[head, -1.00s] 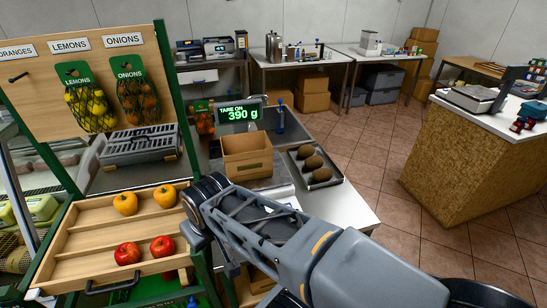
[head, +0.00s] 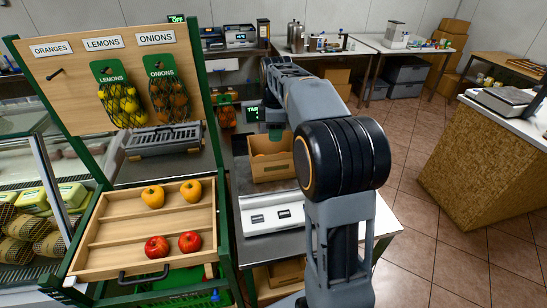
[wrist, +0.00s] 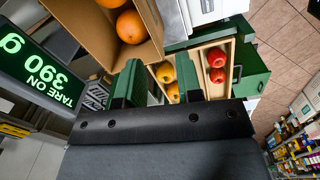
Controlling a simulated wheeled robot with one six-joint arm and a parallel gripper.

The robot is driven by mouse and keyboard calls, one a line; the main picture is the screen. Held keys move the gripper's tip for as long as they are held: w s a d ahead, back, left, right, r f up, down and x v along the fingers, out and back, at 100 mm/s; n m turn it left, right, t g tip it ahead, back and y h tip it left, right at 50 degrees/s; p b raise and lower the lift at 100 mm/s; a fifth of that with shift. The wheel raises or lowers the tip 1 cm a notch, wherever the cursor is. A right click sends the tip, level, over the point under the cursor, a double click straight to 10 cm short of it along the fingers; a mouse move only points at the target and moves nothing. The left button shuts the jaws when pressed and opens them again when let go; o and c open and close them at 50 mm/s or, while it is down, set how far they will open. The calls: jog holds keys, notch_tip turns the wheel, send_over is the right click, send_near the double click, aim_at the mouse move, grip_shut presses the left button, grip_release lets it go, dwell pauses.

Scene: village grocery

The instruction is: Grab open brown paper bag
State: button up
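I cannot make out a separate paper bag. In the wrist view the container (wrist: 146,22) is at the upper left with its open side showing and two oranges (wrist: 131,27) inside. My gripper (wrist: 157,72) has its two green fingers apart with nothing held between them. The left finger overlaps the container's near edge in the picture; I cannot tell whether they touch.
A display reading 390 g (wrist: 42,75) stands close by the container. A white device (head: 272,212) sits in front of the container.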

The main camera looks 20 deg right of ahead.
aim_at(273, 157)
jog(key=shift+w+d+f+n+p, duration=0.3)
jog(key=shift+w+f+n+p, duration=0.1)
jog(key=shift+f, duration=1.95)
jog(key=shift+w+d+f+n+p, duration=0.25)
jog(key=shift+w+f+p, duration=0.15)
jog(key=shift+f, duration=1.9)
jog(key=shift+w+d+f+n+p, duration=0.3)
jog(key=shift+w+f+n, duration=0.1)
jog(key=shift+f, duration=1.95)
grip_shut()
